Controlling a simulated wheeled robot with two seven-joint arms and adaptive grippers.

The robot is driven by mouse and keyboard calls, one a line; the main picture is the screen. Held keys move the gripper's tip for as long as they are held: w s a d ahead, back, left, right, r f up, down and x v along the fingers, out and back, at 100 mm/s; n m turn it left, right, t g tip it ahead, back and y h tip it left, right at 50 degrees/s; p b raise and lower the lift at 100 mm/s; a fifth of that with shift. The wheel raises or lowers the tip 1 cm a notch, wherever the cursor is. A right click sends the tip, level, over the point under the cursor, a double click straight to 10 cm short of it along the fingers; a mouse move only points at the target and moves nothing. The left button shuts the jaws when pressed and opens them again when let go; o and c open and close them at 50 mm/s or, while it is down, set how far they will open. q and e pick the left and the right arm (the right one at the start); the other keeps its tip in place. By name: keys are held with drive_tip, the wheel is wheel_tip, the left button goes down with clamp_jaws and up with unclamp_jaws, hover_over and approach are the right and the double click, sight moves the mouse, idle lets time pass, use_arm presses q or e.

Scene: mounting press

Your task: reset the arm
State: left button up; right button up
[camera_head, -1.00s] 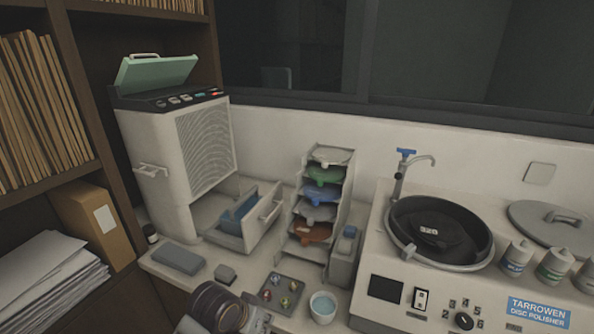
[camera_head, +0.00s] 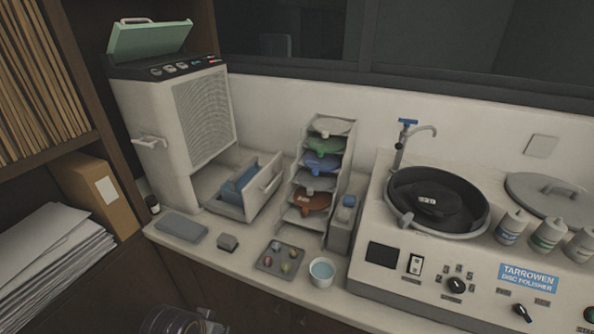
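The mounting press (camera_head: 172,140) stands at the left of the counter with its green lid (camera_head: 150,38) raised. Its drawer (camera_head: 262,190) is pulled out at the front, with a blue-grey piece inside. Part of my arm shows at the bottom edge, below the counter front. No gripper fingers show there, and I cannot see my left or right gripper.
The disc polisher (camera_head: 528,276) fills the right side. A rack of coloured discs (camera_head: 319,180) stands mid-counter. A small tray of samples (camera_head: 281,258), a cup (camera_head: 322,272), a grey pad (camera_head: 181,227) and a dark block (camera_head: 228,242) lie near the front edge.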

use_arm(q)
drive_tip(key=s+a+f+g, duration=0.1)
drive_tip(key=s+f, duration=0.2)
drive_tip(key=f, duration=1.4)
drive_tip(key=s+a+f+g, duration=0.1)
drive_tip(key=s+f, duration=0.1)
drive_tip(key=f, duration=1.6)
drive_tip(key=s+a+f, duration=0.2)
drive_tip(key=s+f, duration=0.7)
drive_tip(key=s, duration=0.2)
drive_tip(key=s+a+f, duration=0.2)
drive_tip(key=s+f, duration=0.7)
drive_tip(key=s, duration=0.2)
drive_tip(key=shift+f+g+y, duration=0.25)
drive_tip(key=shift+g+y, duration=0.15)
